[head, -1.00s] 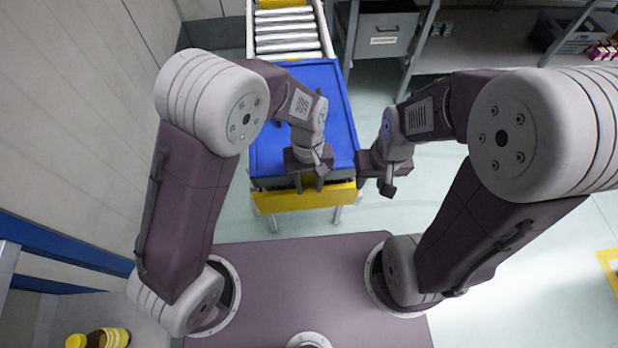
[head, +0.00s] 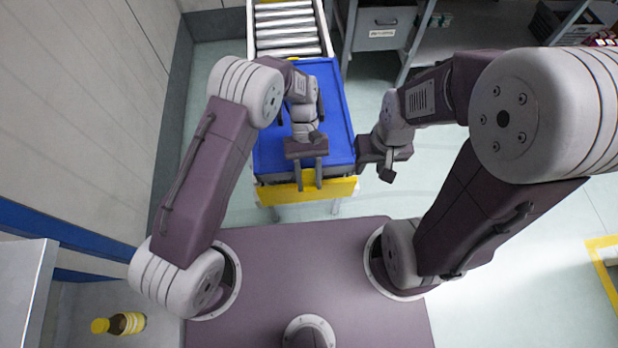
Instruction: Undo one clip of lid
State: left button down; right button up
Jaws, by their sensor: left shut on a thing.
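A blue lid (head: 330,98) covers a dark grey tote (head: 340,173) at the near end of a conveyor. My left gripper (head: 309,186) is at the lid's near edge, with its two fingers reaching over the tote's front side. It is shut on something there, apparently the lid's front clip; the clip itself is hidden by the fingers. My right gripper (head: 386,172) hangs just right of the tote's near right corner, apart from it. I cannot make out the gap between its fingers.
A roller conveyor (head: 287,30) runs away behind the tote. A yellow plate (head: 335,190) stands just below the tote's front. A wall is close on the left. A grey cabinet (head: 378,28) and shelves stand at the back right. A yellow bottle (head: 127,323) lies at lower left.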

pick_arm(q)
jog(key=c, duration=0.9)
grip_release()
jog(key=b+v, duration=0.1)
jog(key=v, duration=0.7)
jog(key=shift+w, duration=0.2)
jog(key=shift+w+r, duration=0.15)
jog(key=shift+r, duration=0.2)
